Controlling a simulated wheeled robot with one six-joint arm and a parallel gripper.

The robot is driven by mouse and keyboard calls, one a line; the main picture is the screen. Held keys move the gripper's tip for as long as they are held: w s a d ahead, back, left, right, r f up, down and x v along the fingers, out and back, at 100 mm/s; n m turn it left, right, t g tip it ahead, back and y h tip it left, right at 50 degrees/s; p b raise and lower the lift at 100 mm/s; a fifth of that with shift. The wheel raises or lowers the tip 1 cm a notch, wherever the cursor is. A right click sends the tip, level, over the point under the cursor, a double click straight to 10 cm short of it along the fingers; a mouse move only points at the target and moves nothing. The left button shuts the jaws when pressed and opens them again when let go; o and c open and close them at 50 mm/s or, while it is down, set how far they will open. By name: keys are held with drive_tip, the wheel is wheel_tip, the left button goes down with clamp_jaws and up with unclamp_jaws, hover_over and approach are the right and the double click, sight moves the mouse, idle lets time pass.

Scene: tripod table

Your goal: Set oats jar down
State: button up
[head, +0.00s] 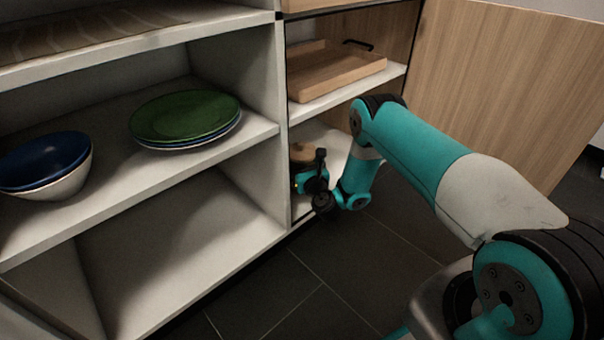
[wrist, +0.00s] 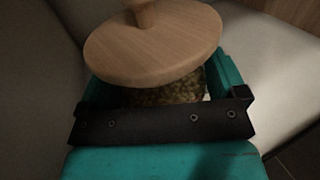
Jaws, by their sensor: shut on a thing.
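The oats jar (wrist: 170,94) shows in the wrist view with a round wooden lid (wrist: 155,48) topped by a knob. Its grainy contents show below the lid, between the fingers. My gripper (wrist: 165,85) is shut on the jar. In the head view the jar's wooden lid (head: 303,153) shows inside the lower right compartment of the cabinet, with my gripper (head: 301,182) around the body below it. The jar's base is hidden, so I cannot tell whether it touches the compartment floor (head: 300,209).
A wooden tray (head: 335,72) lies on the shelf above. The open wooden door (head: 500,90) is at the right. Green and white plates (head: 185,115) and blue and white bowls (head: 45,165) stand on the left shelf. A grey divider (head: 268,110) borders the compartment.

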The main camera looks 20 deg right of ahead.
drive_tip(key=shift+w+f+b, duration=0.15)
drive_tip(key=shift+b, duration=0.3)
drive_tip(key=o, duration=1.2)
drive_tip(key=shift+c, duration=0.2)
